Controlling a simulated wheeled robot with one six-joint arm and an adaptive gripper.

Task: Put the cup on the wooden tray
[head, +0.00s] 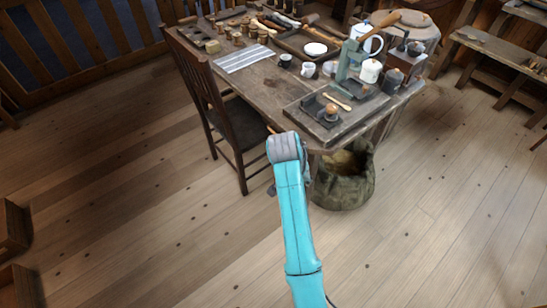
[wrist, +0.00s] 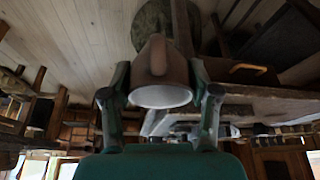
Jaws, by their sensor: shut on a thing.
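My gripper (wrist: 160,82) is shut on a brown cup (wrist: 155,62) with a pale inside, its handle facing the camera. The wrist picture looks upside down, with floor at the top; the cup's mouth points to the picture's bottom. In the head view my arm hides the cup and most of the gripper, off the table's near edge. Two tray-like things lie on the table: a brown tray (head: 291,42) farther back, and a grey-brown one (head: 309,124) at the near corner. I cannot tell which is the wooden tray.
The table (head: 258,84) also holds small cups (head: 308,70), a striped cloth (head: 244,58), a grey-green press (head: 350,60) and wooden spools. A chair (head: 236,125) stands at its left side. A sack (head: 343,186) stands on the floor below the near corner. Open floor lies in front.

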